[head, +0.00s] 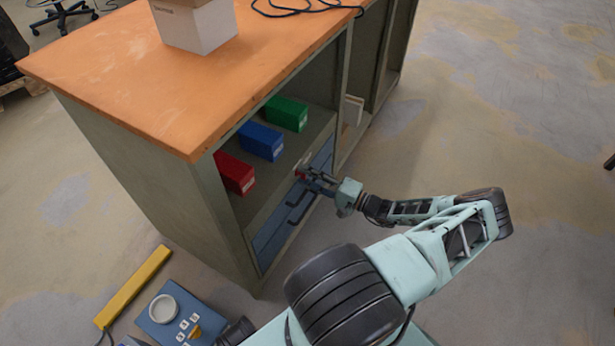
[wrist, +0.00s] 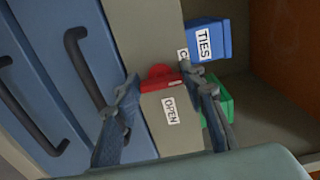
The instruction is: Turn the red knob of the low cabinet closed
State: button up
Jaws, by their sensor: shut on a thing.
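The low cabinet (head: 185,145) has an orange top, an open shelf and blue fronts below. The red knob (wrist: 161,76) sits on its grey front beside the blue panels. In the wrist view its bar lies crosswise between my two fingers. An OPEN label (wrist: 170,111) lies on the near side of the knob, and a second, partly covered label beginning with C (wrist: 182,55) is beyond it. My gripper (wrist: 166,86) is shut on the knob. In the head view my gripper (head: 306,175) reaches the cabinet front and covers most of the knob.
A red box (head: 236,174), a blue box (head: 261,141) and a green box (head: 286,113) stand on the shelf just above. Black handles (wrist: 90,68) stick out from the blue fronts. A white box (head: 195,25) stands on the top. Floor to the right is clear.

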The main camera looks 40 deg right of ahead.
dwell(0.3)
jog(key=o, duration=1.2)
jog(key=shift+c, duration=0.2)
jog(key=v, duration=1.2)
